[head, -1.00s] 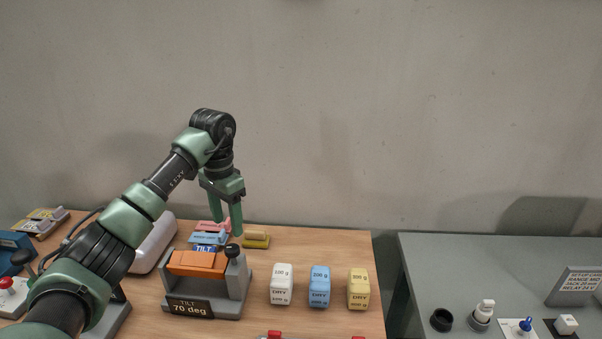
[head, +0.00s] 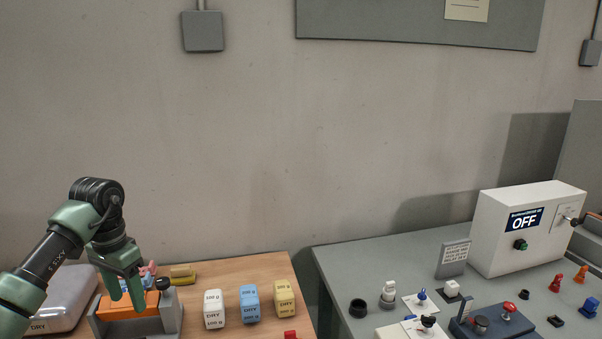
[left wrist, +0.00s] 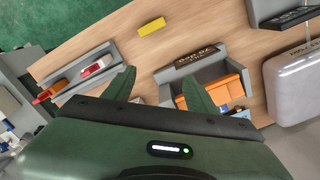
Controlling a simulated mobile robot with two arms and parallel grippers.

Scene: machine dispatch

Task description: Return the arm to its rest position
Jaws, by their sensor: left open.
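My left arm comes in from the lower left in the head view. Its gripper (head: 126,284) points down over the tilt stand (head: 172,314), which holds an orange block (head: 128,306). In the left wrist view the gripper's two green fingers (left wrist: 162,92) are spread apart with nothing between them. The orange block also shows in the left wrist view (left wrist: 226,88), beyond the right finger, in the grey stand. I cannot tell in the head view how high the gripper is above the stand. My right gripper is not in view.
A grey table (head: 385,262) across a gap carries a white OFF box (head: 520,235), a small sign (head: 453,258) and several knobs and pegs. A silver case (head: 62,297) lies at left.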

